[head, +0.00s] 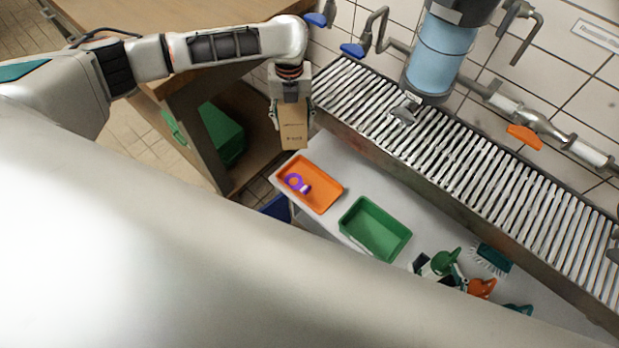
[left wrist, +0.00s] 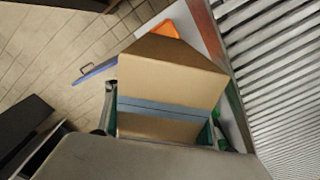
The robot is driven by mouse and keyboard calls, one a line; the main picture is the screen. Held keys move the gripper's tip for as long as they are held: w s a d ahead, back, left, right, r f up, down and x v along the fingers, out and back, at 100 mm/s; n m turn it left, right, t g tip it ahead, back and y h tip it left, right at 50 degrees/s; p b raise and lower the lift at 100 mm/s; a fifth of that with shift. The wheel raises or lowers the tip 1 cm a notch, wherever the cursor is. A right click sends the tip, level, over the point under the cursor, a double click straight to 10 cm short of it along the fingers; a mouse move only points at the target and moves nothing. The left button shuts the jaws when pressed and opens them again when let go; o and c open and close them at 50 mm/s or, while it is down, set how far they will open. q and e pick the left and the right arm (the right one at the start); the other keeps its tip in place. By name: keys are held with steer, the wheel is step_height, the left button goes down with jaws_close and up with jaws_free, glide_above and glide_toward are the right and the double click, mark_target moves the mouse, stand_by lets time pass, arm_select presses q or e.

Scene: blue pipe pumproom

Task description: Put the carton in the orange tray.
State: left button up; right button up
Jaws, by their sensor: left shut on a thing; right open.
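A brown carton (head: 293,128) is held in my left gripper (head: 291,115), which is shut on it. The orange tray lies on the table and holds a purple ring-shaped item (head: 297,183). In the left wrist view the carton (left wrist: 165,85) fills the middle, with a blue-grey band across it. A corner of the orange tray (left wrist: 176,22) shows behind it.
A green bin (head: 376,229) stands right of the orange tray. Several bottles and a brush (head: 494,257) are further right. A roller conveyor (head: 450,140) runs behind the table. A wooden shelf with a green box (head: 221,134) stands at left.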

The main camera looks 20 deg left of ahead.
mark_target(294, 139)
arm_select(q)
step_height(294, 139, down, 9)
steer(key=shift+a+r+b, duration=0.1)
steer(key=shift+r+b, duration=0.1)
steer(key=shift+b, duration=0.95)
step_height(294, 139, down, 11)
steer(key=b, duration=0.3)
steer(key=shift+f, duration=0.15)
steer(key=o, duration=1.9)
